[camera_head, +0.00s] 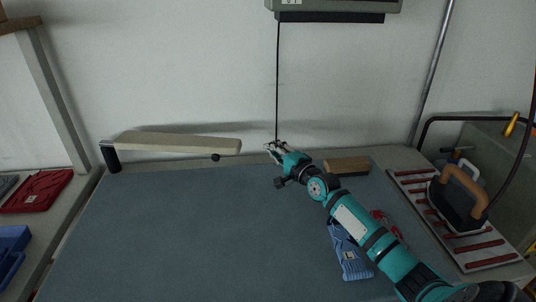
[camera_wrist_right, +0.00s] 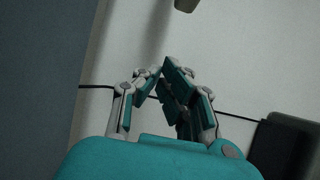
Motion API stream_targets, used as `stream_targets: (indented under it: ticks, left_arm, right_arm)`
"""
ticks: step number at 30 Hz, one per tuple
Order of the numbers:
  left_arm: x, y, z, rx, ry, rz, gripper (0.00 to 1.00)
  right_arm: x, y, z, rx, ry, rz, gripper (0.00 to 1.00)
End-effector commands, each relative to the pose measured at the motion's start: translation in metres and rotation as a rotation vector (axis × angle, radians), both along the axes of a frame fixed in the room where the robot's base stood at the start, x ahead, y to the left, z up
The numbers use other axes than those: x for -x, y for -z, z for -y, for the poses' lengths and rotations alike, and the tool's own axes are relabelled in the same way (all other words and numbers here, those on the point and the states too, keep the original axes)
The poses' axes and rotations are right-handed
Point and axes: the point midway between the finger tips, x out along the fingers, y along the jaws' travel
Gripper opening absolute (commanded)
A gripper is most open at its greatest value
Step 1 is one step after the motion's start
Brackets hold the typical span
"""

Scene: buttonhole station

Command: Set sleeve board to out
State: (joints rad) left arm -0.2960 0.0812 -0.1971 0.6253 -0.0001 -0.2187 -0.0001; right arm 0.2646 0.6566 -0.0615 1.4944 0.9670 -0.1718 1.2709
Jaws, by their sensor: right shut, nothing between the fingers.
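The sleeve board (camera_head: 178,143) is a long beige padded arm on a black post at the back left of the table. It lies along the back wall, its free end pointing right, with a small black knob (camera_head: 215,157) under that end. My right gripper (camera_head: 270,148) is shut and empty, a short way right of the board's free end and apart from it. In the right wrist view the shut fingers (camera_wrist_right: 167,72) show against the wall. My left gripper is not in view.
A thin black cord (camera_head: 278,85) hangs down the wall behind my right gripper. A wooden block (camera_head: 346,166) and folded blue cloth (camera_head: 348,252) lie near my right arm. An iron (camera_head: 458,202) stands on a red-striped rest at right.

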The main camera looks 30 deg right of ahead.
Motion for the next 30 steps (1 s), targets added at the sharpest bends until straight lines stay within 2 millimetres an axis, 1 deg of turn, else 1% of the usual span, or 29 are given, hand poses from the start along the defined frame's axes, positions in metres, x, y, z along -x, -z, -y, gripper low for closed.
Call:
stream_targets:
  ticks: [1, 3, 5, 10, 14, 16, 21, 26, 30]
  left_arm:
    - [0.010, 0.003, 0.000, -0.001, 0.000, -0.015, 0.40]
    - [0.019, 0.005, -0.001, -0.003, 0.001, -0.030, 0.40]
    - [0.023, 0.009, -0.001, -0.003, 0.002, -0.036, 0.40]
    - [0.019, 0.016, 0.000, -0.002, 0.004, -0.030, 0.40]
    - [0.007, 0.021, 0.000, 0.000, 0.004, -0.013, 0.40]
    - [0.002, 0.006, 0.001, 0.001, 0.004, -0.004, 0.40]
    - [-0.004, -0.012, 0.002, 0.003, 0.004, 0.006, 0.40]
    - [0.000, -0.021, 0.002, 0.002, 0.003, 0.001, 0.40]
    - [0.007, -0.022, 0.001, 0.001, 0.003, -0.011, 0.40]
  right_arm:
    - [-0.011, -0.001, 0.000, 0.001, 0.000, 0.002, 0.00]
    - [-0.024, -0.001, -0.001, 0.002, 0.001, 0.001, 0.00]
    - [-0.035, 0.000, -0.002, 0.001, 0.000, 0.001, 0.00]
    - [-0.058, 0.002, -0.004, 0.002, -0.001, 0.000, 0.00]
    - [-0.073, 0.001, -0.004, 0.004, 0.000, -0.001, 0.00]
    - [-0.071, -0.004, -0.013, -0.001, -0.005, -0.004, 0.00]
    - [-0.064, -0.004, -0.027, 0.000, -0.003, -0.004, 0.00]
    - [-0.059, -0.002, -0.038, 0.001, -0.003, -0.003, 0.00]
    - [-0.057, 0.000, -0.042, 0.003, -0.002, -0.003, 0.00]
